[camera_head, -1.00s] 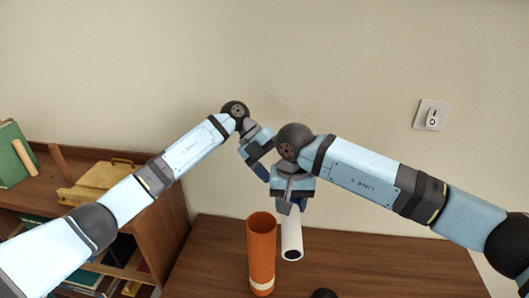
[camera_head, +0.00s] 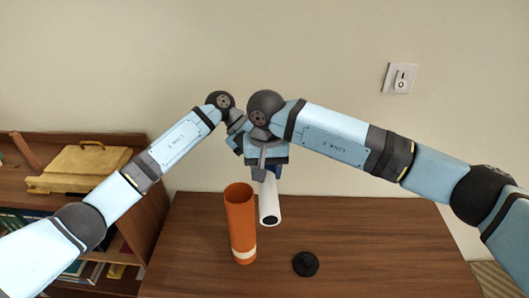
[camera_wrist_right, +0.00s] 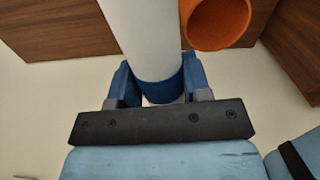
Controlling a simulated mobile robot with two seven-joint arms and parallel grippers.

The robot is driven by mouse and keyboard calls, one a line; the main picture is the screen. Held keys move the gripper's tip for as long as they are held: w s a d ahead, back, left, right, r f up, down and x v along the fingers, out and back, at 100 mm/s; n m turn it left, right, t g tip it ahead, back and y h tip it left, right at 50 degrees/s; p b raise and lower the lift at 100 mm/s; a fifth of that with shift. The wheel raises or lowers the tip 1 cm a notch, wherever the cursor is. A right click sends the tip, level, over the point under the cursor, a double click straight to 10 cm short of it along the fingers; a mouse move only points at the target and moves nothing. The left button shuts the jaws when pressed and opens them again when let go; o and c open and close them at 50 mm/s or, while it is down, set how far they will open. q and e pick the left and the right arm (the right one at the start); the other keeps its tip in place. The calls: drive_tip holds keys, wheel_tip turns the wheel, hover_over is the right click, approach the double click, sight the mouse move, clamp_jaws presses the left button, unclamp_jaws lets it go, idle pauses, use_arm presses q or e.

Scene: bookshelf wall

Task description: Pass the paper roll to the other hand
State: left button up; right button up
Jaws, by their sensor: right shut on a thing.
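The white paper roll (camera_head: 268,204) hangs tilted below my right gripper (camera_head: 267,174), which is shut on its upper end. The roll's open lower end faces the viewer. In the right wrist view the roll (camera_wrist_right: 145,35) runs up from between the blue fingers (camera_wrist_right: 158,85). My left gripper (camera_head: 236,143) is just left of and partly behind the right one. Its fingers are largely hidden, so I cannot tell whether it is open or shut.
An orange tube (camera_head: 241,225) stands upright on the wooden table (camera_head: 375,235), close left of the roll. A black round lid (camera_head: 306,264) lies on the table. A bookshelf with a yellowish wooden box (camera_head: 85,163) is at left. The table's right side is clear.

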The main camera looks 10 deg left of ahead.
drive_tip(key=o, duration=1)
drive_tip(key=shift+o, duration=0.2)
